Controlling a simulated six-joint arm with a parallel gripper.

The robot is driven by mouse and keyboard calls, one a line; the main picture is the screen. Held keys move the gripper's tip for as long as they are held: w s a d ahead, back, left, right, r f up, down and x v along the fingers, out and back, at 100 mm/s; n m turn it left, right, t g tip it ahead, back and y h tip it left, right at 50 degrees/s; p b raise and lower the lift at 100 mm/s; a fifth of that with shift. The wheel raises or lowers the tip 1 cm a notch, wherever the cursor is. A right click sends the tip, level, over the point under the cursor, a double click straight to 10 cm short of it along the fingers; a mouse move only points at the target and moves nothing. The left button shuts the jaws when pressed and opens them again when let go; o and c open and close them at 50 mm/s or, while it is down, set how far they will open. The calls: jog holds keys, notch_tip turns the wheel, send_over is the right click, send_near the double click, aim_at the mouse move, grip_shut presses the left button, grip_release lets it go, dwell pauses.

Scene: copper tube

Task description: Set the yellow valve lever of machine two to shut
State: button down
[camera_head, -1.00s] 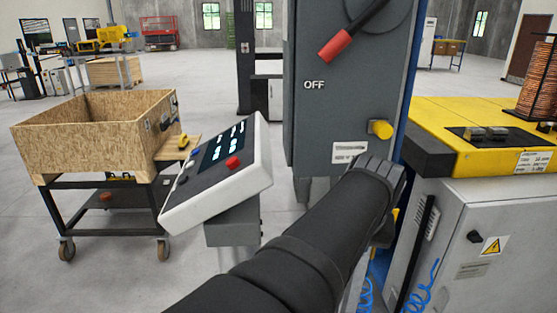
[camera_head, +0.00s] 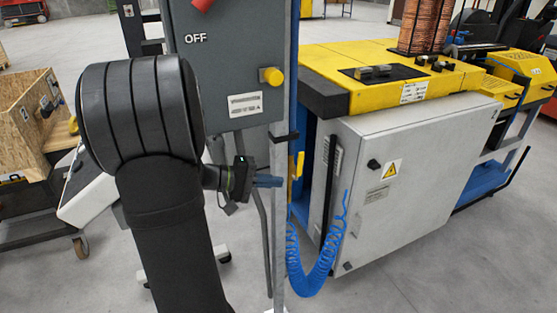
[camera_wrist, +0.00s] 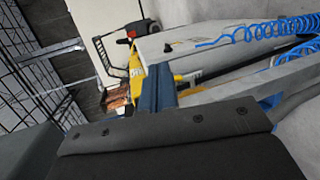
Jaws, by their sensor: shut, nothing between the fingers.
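A yellow valve lever (camera_head: 299,166) stands about upright at the front of the blue post, above the blue coiled hose (camera_head: 318,262). It is beside the grey cabinet of the yellow-topped machine (camera_head: 395,170). In the wrist view the blue fingers (camera_wrist: 158,88) stand close together, and the lever is not clearly made out. No number for the machine is readable.
A grey switch box (camera_head: 235,40) marked OFF, with a yellow knob (camera_head: 271,76), hangs above and left of the lever. A pale post (camera_head: 280,230) stands close by my gripper. A wooden crate (camera_head: 35,110) is at the left. Open floor lies in front of the cabinet.

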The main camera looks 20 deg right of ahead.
aim_at(298, 162)
jog(key=w+a+n+t+h, duration=0.1)
jog(key=w+a+t+h, duration=0.2)
jog(key=w, duration=0.3)
jog(key=d, duration=1)
jog(key=shift+s+f, duration=0.2)
jog(key=shift+s, duration=0.1)
jog(key=shift+d+r+y, duration=0.25)
jog(key=shift+d+y, duration=0.35)
jog(key=shift+y, duration=0.3)
jog(key=shift+d+r, duration=0.1)
jog(key=shift+d, duration=0.45)
